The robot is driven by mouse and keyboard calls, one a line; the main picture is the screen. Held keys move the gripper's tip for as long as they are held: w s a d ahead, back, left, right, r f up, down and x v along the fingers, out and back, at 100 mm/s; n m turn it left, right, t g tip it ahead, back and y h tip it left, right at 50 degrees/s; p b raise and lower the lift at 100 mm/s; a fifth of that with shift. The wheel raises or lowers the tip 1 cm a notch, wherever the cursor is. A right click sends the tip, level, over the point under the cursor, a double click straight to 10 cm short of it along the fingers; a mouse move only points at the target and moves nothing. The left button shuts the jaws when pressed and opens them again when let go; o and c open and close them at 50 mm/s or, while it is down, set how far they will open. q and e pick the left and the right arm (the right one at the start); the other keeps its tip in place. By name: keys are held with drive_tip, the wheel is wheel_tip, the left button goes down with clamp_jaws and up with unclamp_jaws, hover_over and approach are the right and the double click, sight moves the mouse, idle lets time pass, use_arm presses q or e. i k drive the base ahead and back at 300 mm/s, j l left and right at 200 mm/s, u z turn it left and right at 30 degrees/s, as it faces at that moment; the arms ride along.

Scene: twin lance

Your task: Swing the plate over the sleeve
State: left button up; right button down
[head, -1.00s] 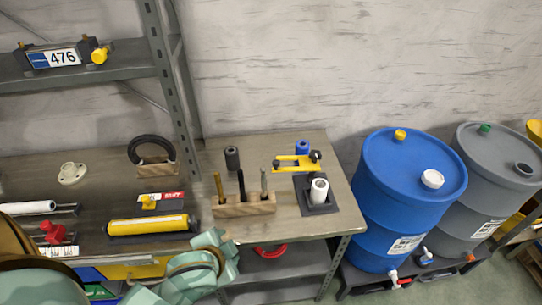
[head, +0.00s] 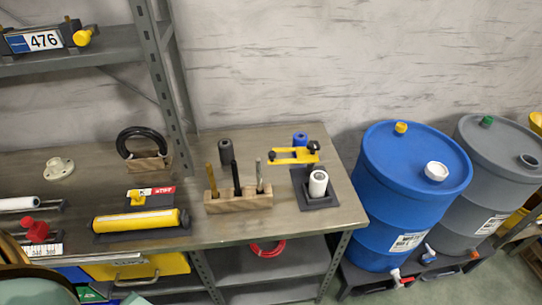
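The yellow plate (head: 292,156) lies level at the right part of the bench, with a black knob at its right end and a dark spot at its left end. The white sleeve (head: 318,183) stands upright on a dark square base (head: 322,203), in front of the plate's right end. In this view the plate sits behind the sleeve, not over it. A blue cylinder (head: 300,138) shows just behind the plate. Neither gripper is in view; only teal pieces of my arms show at the lower left edge.
A wooden block with several upright rods (head: 238,201) stands left of the sleeve. A dark cylinder (head: 225,148) stands behind it. A yellow roller (head: 137,221) lies farther left. A shelf post (head: 163,90) rises at the back. A blue barrel (head: 413,195) stands right of the bench.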

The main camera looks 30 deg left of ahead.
sight(303, 155)
drive_tip(key=l+u, duration=0.1)
drive_tip(key=u, duration=0.35)
drive_tip(key=l+u, duration=0.1)
drive_tip(key=u, duration=0.35)
drive_tip(key=l+u, duration=0.1)
drive_tip(key=u, duration=0.3)
drive_tip(key=l+u, duration=0.1)
drive_tip(key=u, duration=0.35)
drive_tip(key=k+l+u, duration=0.1)
drive_tip(key=u, duration=0.35)
